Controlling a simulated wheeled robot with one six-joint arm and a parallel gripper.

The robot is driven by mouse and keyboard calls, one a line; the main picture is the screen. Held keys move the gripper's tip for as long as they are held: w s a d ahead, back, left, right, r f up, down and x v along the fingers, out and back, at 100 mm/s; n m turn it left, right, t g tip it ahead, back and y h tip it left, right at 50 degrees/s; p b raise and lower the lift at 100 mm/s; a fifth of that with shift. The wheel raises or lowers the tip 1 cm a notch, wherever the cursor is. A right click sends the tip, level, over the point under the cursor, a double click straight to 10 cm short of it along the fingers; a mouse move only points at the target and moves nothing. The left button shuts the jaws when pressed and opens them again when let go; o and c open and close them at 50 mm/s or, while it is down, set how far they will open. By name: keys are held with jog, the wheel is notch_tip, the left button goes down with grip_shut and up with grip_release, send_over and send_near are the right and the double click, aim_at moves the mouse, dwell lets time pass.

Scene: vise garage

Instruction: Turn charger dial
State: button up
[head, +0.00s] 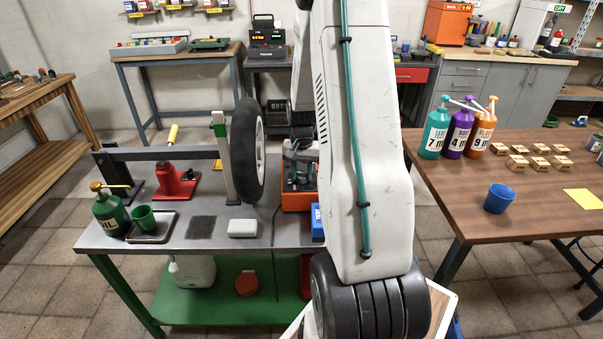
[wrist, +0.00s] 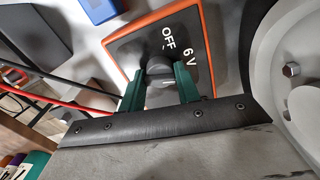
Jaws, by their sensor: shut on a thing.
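The charger (wrist: 200,18) has a grey face with an orange rim and the white labels OFF and 6 V. Its dark round dial (wrist: 160,64) sits on that face, below the OFF label in the wrist view. My gripper (wrist: 159,74) has its two green fingers on either side of the dial and is shut on it. I cannot clearly tell which label the dial points at. In the head view the orange charger (head: 296,201) stands on the workbench, partly hidden by my arm and gripper.
The grey workbench (head: 185,235) also holds a black wheel (head: 246,150) close left of the charger, a red jack (head: 172,182) and a green pump bottle (head: 110,215). A blue box (head: 317,222) is near the charger's front. A wooden table (head: 540,215) stands at right.

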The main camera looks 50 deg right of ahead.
aim_at(302, 173)
jog(key=m, duration=0.4)
jog(key=shift+m, duration=2.2)
jog(key=shift+d, duration=0.1)
jog(key=o, duration=1)
jog(key=shift+c, duration=0.2)
notch_tip(302, 173, up, 8)
jog(key=shift+f, duration=0.1)
